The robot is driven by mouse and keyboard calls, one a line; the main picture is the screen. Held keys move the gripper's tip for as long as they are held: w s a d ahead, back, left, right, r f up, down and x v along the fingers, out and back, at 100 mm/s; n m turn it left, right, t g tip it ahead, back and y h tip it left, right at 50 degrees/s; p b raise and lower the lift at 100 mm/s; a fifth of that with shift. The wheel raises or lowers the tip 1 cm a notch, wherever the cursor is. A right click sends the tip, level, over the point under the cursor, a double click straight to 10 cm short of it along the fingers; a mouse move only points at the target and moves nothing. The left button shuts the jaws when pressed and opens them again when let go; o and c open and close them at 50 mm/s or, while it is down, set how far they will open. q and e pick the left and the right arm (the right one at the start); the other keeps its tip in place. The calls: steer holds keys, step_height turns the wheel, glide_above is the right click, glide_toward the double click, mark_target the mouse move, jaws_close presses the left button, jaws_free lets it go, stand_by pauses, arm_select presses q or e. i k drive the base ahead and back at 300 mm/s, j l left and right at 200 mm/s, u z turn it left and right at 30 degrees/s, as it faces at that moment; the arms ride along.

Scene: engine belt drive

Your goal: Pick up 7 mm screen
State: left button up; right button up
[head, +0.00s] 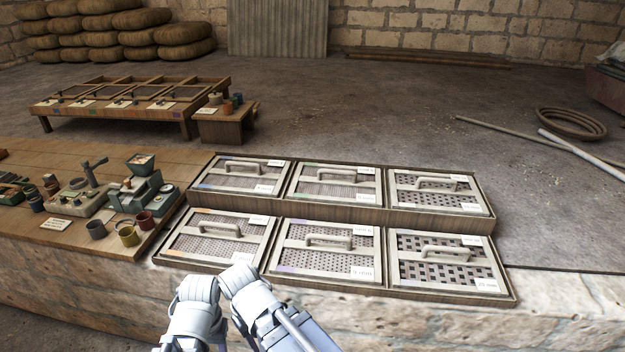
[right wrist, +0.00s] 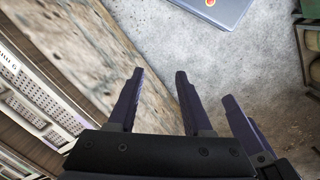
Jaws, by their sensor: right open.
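Several framed screens with bar handles lie in a two-level wooden rack (head: 345,214) in the head view. The top row has a left screen (head: 232,180), a middle screen (head: 330,188) and a right screen (head: 432,198). The front row has a left screen (head: 203,243), a middle screen (head: 310,260) and a right screen (head: 440,272). Their white tags are too small for me to tell surely which reads 7 mm. My right gripper (right wrist: 158,72) is open and empty, beside the stone ledge. A third dark finger-like part beside it may be my left gripper (right wrist: 236,112).
A stone ledge (head: 90,285) carries the rack and a wooden board (head: 90,235) with tools and small pots on the left. A low table (head: 130,100) stands behind, with a small box table (head: 228,125). Poles and a coil (head: 570,123) lie on the floor at right.

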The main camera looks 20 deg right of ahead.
mark_target(225, 238)
steer(key=i+j+z, duration=0.15)
steer(key=i+z, duration=0.2)
steer(key=i+j+z, duration=0.65)
steer(key=l, duration=0.1)
